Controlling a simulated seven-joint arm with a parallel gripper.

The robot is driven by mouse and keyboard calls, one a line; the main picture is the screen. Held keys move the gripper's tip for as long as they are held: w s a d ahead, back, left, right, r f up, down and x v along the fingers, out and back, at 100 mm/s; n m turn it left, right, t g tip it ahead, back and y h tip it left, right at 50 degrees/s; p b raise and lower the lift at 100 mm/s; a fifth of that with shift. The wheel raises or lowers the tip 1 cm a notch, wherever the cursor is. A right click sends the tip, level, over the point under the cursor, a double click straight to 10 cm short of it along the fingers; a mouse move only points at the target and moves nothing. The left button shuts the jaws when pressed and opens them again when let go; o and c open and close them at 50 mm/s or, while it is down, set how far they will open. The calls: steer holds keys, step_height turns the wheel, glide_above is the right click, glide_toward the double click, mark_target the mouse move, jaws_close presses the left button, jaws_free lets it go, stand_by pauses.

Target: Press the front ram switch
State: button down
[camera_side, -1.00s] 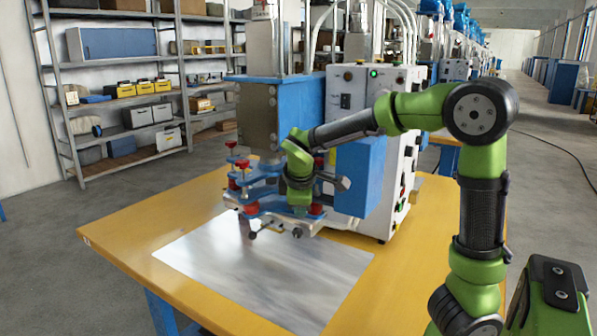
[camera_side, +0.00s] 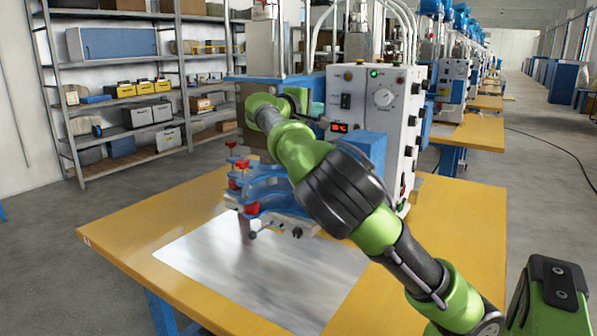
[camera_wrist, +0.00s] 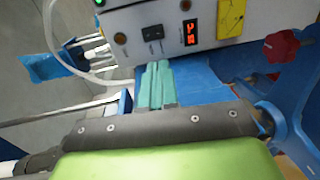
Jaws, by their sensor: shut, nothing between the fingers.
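The white control box (camera_side: 408,125) stands at the back of the table. On its face is a black switch (camera_side: 346,101) above a small red-lit display (camera_side: 339,127). In the wrist view the black switch (camera_wrist: 152,33) sits left of the display (camera_wrist: 191,33). Which control is the front ram switch is not labelled legibly. My gripper (camera_wrist: 158,66) has its teal fingers shut and empty, pointing at the panel just below the black switch in the wrist view. Contact cannot be told. In the side view the teal fingers (camera_side: 318,108) show left of the switch, partly hidden by my wrist.
A blue press with red-knobbed clamps (camera_side: 258,190) stands below my arm. A metal sheet (camera_side: 235,270) lies on the yellow table (camera_side: 125,235). The wrist view shows a red knob (camera_wrist: 281,46) at right and a yellow label (camera_wrist: 231,18). A dial (camera_side: 384,98) is near the switch.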

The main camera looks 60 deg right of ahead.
mark_target(344, 108)
steer(key=d, duration=0.4)
steer(key=d+f, duration=0.1)
steer(key=d, duration=0.4)
steer(key=d+f, duration=0.1)
steer(key=d, duration=0.4)
steer(key=shift+d, duration=0.25)
steer(key=shift+a, duration=0.15)
steer(key=a, duration=0.4)
steer(key=a+f, duration=0.1)
steer(key=a, duration=0.9)
steer(key=shift+f, duration=0.35)
steer(key=shift+d, duration=0.15)
